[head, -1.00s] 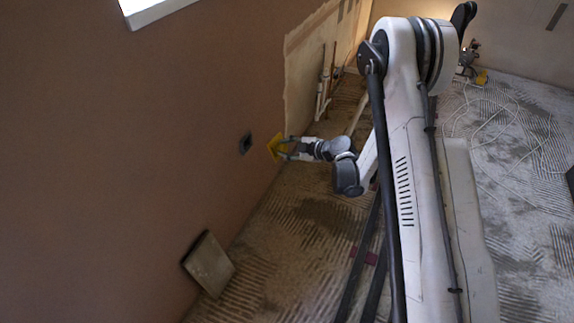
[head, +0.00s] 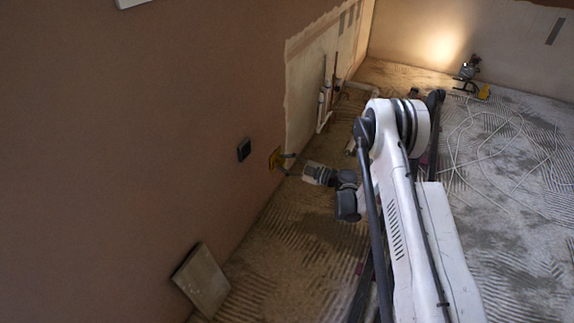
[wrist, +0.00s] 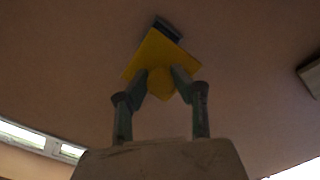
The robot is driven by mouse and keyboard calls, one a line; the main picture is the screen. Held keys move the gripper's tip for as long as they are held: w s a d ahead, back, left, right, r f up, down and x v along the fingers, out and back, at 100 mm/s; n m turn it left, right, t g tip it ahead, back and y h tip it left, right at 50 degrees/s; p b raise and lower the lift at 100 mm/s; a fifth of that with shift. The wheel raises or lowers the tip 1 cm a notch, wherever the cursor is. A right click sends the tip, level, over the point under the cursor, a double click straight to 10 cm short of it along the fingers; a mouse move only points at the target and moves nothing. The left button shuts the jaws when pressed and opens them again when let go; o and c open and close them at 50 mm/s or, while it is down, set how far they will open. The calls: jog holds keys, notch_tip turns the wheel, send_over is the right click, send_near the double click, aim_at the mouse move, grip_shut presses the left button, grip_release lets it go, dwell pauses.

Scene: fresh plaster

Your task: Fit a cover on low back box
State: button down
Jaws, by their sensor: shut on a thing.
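My gripper (head: 287,162) is shut on a yellow cover (head: 275,158), held up close to the brown wall. The wrist view shows the cover (wrist: 155,54) as a flat yellow plate with a smaller yellow part between my fingertips (wrist: 165,85). The low back box (head: 244,149) is a small dark square on the wall, left of the cover in the head view. In the wrist view the box (wrist: 168,27) shows just beyond the cover's top corner. The cover is apart from the box; its exact distance from the wall cannot be told.
A square board (head: 201,281) leans against the wall's foot at lower left. Pipes (head: 325,95) stand by the unplastered patch further along the wall. A work lamp (head: 468,70) and loose cables (head: 500,130) are on the far floor. The wall around the box is clear.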

jog(key=x, duration=1.1)
jog(key=shift+w+a, duration=0.2)
jog(key=shift+a, duration=0.15)
dwell(1.0)
jog(key=shift+w+a+f, duration=0.1)
jog(key=shift+w+a, duration=0.2)
dwell(1.0)
jog(key=c, duration=1.4)
grip_release()
jog(key=shift+d, duration=0.1)
jog(key=shift+v, duration=3.45)
